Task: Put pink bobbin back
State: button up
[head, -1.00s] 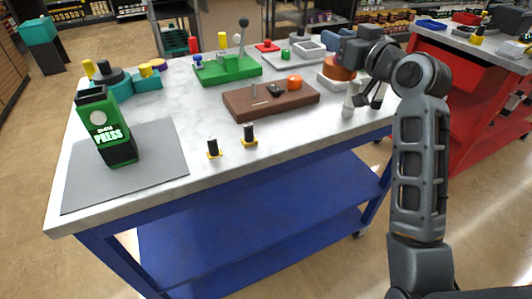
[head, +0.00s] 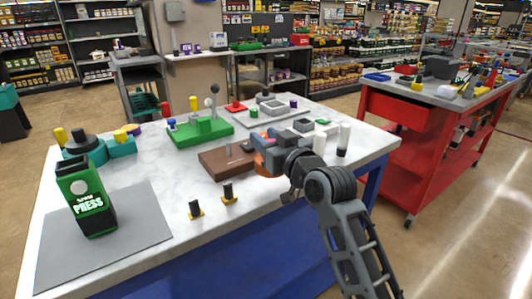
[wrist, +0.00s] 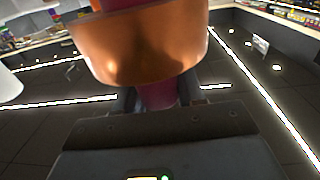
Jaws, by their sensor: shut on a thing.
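The pink bobbin shows in the wrist view as a copper-orange winding (wrist: 140,45) around a pink core (wrist: 158,94). My gripper (wrist: 157,97) is shut on the lower part of the core, with a dark finger on each side. In the head view, the orange bobbin (head: 268,164) is partly hidden by my gripper. It is over the brown block's (head: 225,163) right end, near the front of the white worktable (head: 145,195). I cannot tell how high it is above the table.
A green fixture with levers (head: 200,130) stands behind the brown block. Two white cylinders (head: 343,138) stand to the right. Two black-and-yellow pegs (head: 228,193) stand at the front edge. A green press box (head: 86,200) stands on a grey mat (head: 130,235) at left.

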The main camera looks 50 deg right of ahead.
jog(key=shift+f, duration=2.05)
jog(key=shift+a+f+b, duration=0.1)
jog(key=shift+f+b, duration=0.1)
jog(key=shift+b, duration=0.1)
jog(key=o, duration=1.1)
jog(key=shift+r, duration=0.1)
jog(key=shift+r, duration=0.1)
jog(key=b+v, duration=0.1)
jog(key=v, duration=1.1)
jog(key=shift+b, duration=0.35)
